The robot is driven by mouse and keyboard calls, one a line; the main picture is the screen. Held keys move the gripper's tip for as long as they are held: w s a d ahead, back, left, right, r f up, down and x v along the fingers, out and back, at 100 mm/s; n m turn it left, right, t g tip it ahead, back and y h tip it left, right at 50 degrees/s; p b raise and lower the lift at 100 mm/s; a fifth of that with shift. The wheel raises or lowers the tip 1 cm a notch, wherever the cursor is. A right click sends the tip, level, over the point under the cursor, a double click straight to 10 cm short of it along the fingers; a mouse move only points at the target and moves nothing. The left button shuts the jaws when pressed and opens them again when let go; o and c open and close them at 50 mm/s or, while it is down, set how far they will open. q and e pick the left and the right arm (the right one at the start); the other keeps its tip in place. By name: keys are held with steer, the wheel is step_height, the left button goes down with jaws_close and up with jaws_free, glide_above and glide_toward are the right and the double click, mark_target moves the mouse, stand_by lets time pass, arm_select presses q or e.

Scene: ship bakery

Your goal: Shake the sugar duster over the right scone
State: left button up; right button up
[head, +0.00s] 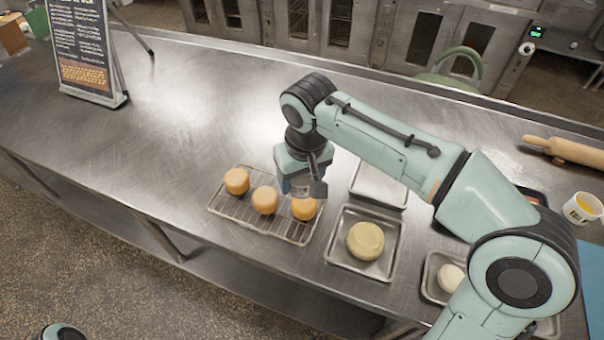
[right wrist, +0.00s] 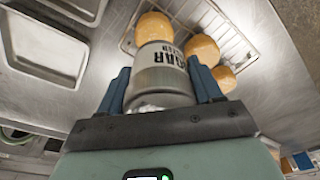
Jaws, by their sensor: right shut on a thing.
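Three round golden scones stand in a row on a wire rack (head: 248,226): a left one (head: 237,181), a middle one (head: 265,200) and the right scone (head: 304,209). My right gripper (head: 302,186) is above the right scone, partly covering it in the head view. In the right wrist view my right gripper (right wrist: 163,92) is shut on the sugar duster, a metal can with dark lettering (right wrist: 160,72). The right scone (right wrist: 154,27) shows just beyond the duster there. In the head view the duster is mostly hidden by the gripper. My left gripper is out of view.
A metal tray with a pale round dough (head: 365,240) stands right of the rack, an empty tray (head: 379,184) behind it. A rolling pin (head: 566,150) and a white cup (head: 582,208) are at the right. A menu sign (head: 84,50) stands at the back left. The counter's left is clear.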

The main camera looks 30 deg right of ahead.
steer(key=shift+s+d, duration=0.1)
steer(key=shift+d, duration=0.8)
steer(key=shift+a, duration=1.15)
steer(key=shift+d, duration=1.15)
steer(key=shift+a+p, duration=0.5)
steer(key=shift+a, duration=0.65)
steer(key=shift+d, duration=1.1)
steer(key=shift+a, duration=1.2)
steer(key=shift+d+r+p, duration=0.1)
steer(key=shift+r+p, duration=0.05)
steer(key=shift+p, duration=0.15)
